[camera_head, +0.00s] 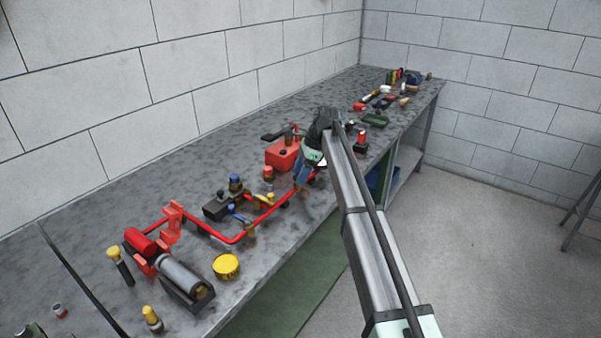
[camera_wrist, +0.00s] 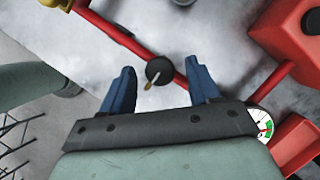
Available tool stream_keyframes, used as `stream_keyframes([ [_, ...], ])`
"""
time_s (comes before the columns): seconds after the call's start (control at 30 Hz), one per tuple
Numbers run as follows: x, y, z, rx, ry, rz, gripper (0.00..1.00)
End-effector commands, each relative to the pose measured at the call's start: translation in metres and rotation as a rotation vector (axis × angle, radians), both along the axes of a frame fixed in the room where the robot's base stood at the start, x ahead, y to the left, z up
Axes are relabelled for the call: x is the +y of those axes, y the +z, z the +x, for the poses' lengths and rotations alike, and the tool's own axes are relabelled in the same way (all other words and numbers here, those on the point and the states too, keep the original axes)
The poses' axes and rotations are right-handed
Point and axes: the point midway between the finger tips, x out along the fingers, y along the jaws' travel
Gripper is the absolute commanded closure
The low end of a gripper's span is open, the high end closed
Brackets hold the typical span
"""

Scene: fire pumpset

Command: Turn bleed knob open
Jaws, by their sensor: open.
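A dark round knob (camera_wrist: 159,71) with a small brass-coloured pin sits beside the red pipe (camera_wrist: 125,40) in the wrist view; it looks like the bleed knob. My gripper (camera_wrist: 160,65) is open, with one blue finger to the left of the knob and the other to its right. The knob appears between the fingertips, with a gap on both sides; I cannot tell how far below them it is. In the head view my gripper (camera_head: 305,172) is over the right end of the red pipe (camera_head: 238,240), and my arm hides the knob.
A pressure gauge (camera_wrist: 262,124) and red parts (camera_wrist: 288,35) are close on the right in the wrist view. A red box (camera_head: 283,154) stands behind my gripper in the head view. A red-topped fitting (camera_head: 361,142) stands right of it. The bench's front edge is close.

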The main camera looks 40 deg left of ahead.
Motion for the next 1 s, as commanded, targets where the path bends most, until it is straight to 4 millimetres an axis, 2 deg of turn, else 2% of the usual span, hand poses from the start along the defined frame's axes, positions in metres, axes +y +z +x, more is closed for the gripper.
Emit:
stream_keyframes([
  [0.07, -0.0001, 0.0002, 0.0001, 0.000, 0.000, 0.000, 0.39],
  [0.63, -0.0001, 0.0005, 0.0001, 0.000, 0.000, 0.000, 0.93],
  [1.0, 0.0010, 0.0006, 0.0014, 0.000, 0.063, 0.000, 0.95],
])
